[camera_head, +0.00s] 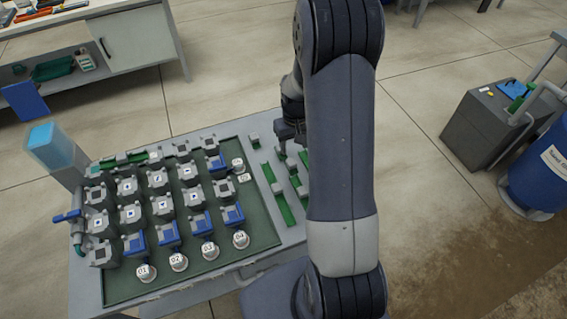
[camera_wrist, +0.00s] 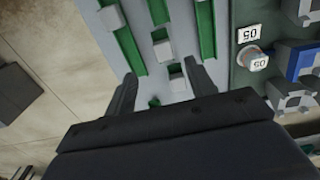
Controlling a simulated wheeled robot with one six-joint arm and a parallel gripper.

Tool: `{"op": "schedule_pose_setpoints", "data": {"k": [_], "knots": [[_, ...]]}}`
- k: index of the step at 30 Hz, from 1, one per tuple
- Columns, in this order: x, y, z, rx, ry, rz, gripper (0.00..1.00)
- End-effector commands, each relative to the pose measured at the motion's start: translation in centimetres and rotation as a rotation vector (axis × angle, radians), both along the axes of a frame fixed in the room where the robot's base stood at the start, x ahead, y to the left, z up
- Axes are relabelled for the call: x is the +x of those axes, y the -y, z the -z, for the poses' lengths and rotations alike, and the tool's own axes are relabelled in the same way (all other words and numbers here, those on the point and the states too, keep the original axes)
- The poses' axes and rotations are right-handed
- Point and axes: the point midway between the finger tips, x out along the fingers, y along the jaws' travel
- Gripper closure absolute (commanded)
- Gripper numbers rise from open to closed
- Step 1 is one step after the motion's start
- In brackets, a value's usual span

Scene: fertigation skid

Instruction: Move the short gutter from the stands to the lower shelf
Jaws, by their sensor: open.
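Several green gutter pieces (camera_head: 279,195) lie at the right end of the grey skid top among small grey blocks (camera_head: 254,140) that look like stands. In the wrist view, green channels (camera_wrist: 128,42) and (camera_wrist: 206,32) run away from me, with a grey block (camera_wrist: 177,82) between them. A small green piece (camera_wrist: 155,102) shows between my fingers, mostly hidden by my gripper body; I cannot tell which piece is the short gutter. My gripper (camera_wrist: 162,90) is open and empty above this end. In the head view my arm hides part of the gutters. I cannot make out the lower shelf.
A dark green tray (camera_head: 262,232) with grey and blue valve blocks and numbered white caps fills the left of the skid. A clear blue-topped container (camera_head: 56,150) stands at its left corner. A grey tank (camera_head: 487,120) and blue barrel (camera_head: 540,180) stand at right. Floor between is clear.

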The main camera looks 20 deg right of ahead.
Motion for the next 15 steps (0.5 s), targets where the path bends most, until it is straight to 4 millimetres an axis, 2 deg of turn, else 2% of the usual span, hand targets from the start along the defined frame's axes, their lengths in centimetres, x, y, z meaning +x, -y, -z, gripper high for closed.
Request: {"op": "schedule_pose_setpoints", "data": {"k": [3,6,15], "knots": [[-0.1,-0.1,2.1,0.001,-0.004,-0.001,0.47],[0.0,-0.1,3.3,0.001,-0.004,-0.001,0.47],[0.1,-0.2,5.1,0.0,-0.001,-0.002,0.47]]}}
